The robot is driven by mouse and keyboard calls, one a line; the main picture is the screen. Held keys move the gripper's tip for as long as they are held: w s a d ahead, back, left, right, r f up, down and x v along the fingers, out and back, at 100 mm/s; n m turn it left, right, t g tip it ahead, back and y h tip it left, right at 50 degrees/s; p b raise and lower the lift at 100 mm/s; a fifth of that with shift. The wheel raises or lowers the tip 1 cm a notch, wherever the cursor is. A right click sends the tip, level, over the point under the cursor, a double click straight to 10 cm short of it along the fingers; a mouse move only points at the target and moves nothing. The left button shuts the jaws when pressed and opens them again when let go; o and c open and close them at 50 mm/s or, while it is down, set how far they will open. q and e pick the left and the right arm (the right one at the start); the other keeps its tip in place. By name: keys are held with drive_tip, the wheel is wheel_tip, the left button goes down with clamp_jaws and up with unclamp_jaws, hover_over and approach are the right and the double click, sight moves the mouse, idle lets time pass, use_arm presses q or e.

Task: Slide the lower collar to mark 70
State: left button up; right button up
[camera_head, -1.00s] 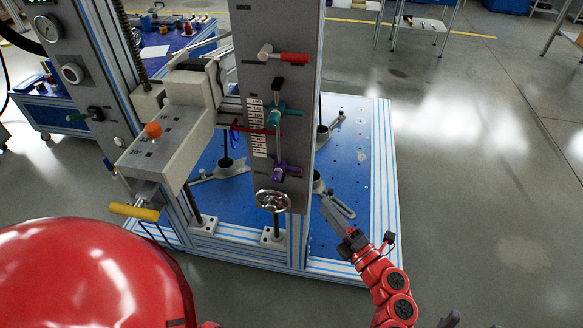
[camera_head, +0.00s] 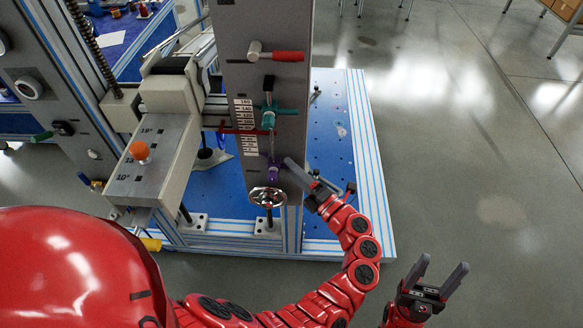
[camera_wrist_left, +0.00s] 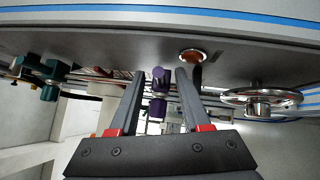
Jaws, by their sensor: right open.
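The lower collar is purple (camera_head: 274,166) and sits on a vertical rod on the grey column, above a chrome handwheel (camera_head: 268,197). A teal upper collar (camera_head: 268,116) sits higher on the rod. A white scale (camera_head: 244,112) runs beside it; its lower numbers are too small to read. My left gripper (camera_head: 299,172) is just right of the purple collar. In the left wrist view its fingers (camera_wrist_left: 160,76) are apart, with the purple collar (camera_wrist_left: 158,96) showing between them; contact cannot be told. My right gripper (camera_head: 440,275) is open and empty over the floor.
A red-handled lever (camera_head: 276,55) sticks out above the teal collar. A thin red pointer (camera_head: 238,131) crosses the scale. A grey box with an orange knob (camera_head: 139,151) stands at left.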

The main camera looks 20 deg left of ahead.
use_arm(q)
clamp_jaws()
idle(1.3)
